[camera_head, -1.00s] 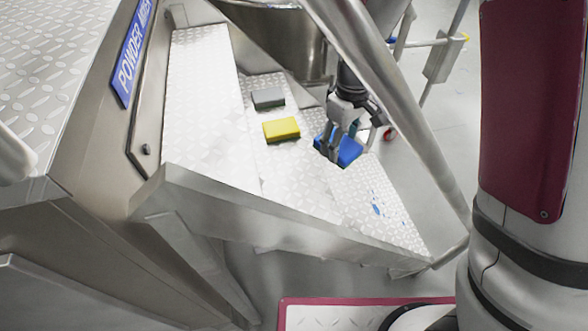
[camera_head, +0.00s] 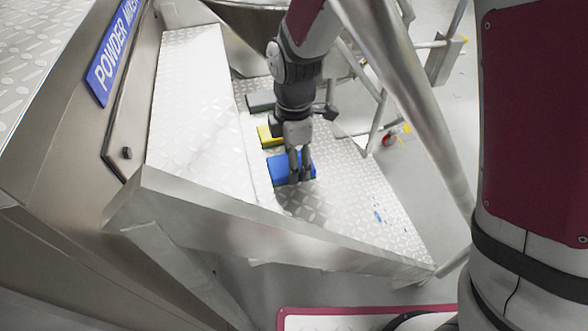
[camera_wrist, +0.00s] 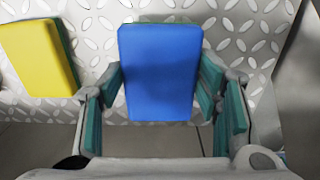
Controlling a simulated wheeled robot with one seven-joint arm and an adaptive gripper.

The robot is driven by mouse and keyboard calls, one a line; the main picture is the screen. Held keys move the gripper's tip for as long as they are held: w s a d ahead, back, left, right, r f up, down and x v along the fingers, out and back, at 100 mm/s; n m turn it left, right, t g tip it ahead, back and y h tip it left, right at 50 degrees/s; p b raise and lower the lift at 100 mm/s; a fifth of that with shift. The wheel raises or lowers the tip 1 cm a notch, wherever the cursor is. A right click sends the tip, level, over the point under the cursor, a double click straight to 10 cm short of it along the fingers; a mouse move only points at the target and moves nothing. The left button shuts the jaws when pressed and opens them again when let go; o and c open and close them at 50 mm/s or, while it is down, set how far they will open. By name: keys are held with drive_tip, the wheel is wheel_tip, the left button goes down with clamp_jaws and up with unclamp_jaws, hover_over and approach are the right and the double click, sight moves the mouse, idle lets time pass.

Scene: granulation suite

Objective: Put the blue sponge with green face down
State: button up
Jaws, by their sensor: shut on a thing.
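The blue sponge (camera_head: 278,168) is at my gripper (camera_head: 298,178) over the lower tread-plate step, in front of the yellow sponge. In the wrist view the blue sponge (camera_wrist: 160,72) lies between the two fingers of my gripper (camera_wrist: 162,98), with its broad blue face toward the camera. A thin green edge shows along its top there. My gripper is shut on it. I cannot tell whether the sponge touches the step.
A yellow sponge (camera_head: 266,134) and a grey block (camera_head: 261,102) sit behind the blue one on the step (camera_head: 350,190). The yellow sponge also shows in the wrist view (camera_wrist: 35,58). A metal handrail (camera_head: 405,100) slants past on the right. Blue spots mark the step's front.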

drive_tip(key=shift+f, duration=1.8)
drive_tip(key=shift+f, duration=0.2)
drive_tip(key=o, duration=1)
drive_tip(key=shift+c, duration=0.2)
wheel_tip(320, 180, up, 12)
drive_tip(key=shift+r+p, duration=0.2)
drive_tip(key=shift+p, duration=0.1)
